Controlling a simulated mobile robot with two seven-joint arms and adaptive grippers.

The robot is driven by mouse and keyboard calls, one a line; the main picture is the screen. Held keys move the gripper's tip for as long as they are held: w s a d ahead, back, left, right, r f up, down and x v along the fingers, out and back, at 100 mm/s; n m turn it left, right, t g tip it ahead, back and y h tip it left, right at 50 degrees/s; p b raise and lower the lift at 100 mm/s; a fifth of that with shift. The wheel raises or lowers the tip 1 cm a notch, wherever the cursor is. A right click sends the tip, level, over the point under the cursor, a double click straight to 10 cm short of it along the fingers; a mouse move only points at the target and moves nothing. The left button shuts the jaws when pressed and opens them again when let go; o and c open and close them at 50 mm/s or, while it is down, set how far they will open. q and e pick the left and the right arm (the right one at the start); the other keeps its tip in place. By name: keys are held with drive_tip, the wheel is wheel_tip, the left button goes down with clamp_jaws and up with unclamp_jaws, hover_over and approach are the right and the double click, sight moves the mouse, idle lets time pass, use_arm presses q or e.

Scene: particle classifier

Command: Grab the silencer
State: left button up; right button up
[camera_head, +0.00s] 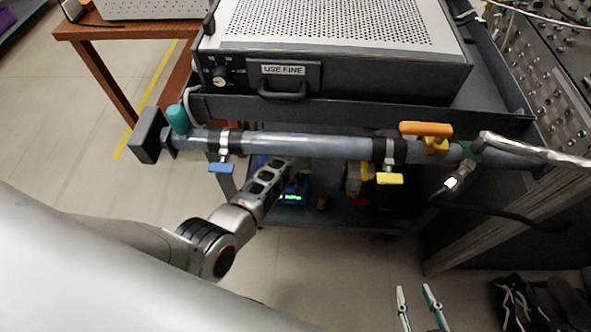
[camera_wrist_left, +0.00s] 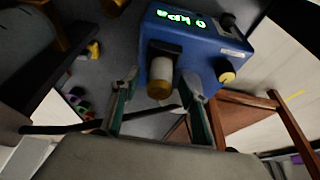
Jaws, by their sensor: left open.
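In the left wrist view, a blue box (camera_wrist_left: 205,55) with a green display carries a stubby cylinder (camera_wrist_left: 160,72), pale with a brass-coloured end. It looks like the silencer, though no label confirms this. My left gripper (camera_wrist_left: 161,85) is open, its teal fingers on either side of the cylinder with gaps left and right. In the head view the blue box (camera_head: 293,196) sits on the cart's lower shelf, partly hidden behind my left arm, and the left fingertips cannot be made out. My right gripper (camera_head: 416,291) is open and empty at the bottom, far from the box.
A grey pipe (camera_head: 300,146) with coloured valve handles runs across the cart's front, above my left arm. A "USE FINE" instrument (camera_head: 330,75) stands on top. A yellow-fitted item (camera_head: 358,180) sits on the lower shelf to the right. Wooden furniture (camera_head: 130,45) stands at the left.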

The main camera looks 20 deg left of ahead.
use_arm(q)
drive_tip(key=shift+w+r, duration=0.1)
drive_tip(key=shift+r, duration=0.1)
clamp_jaws()
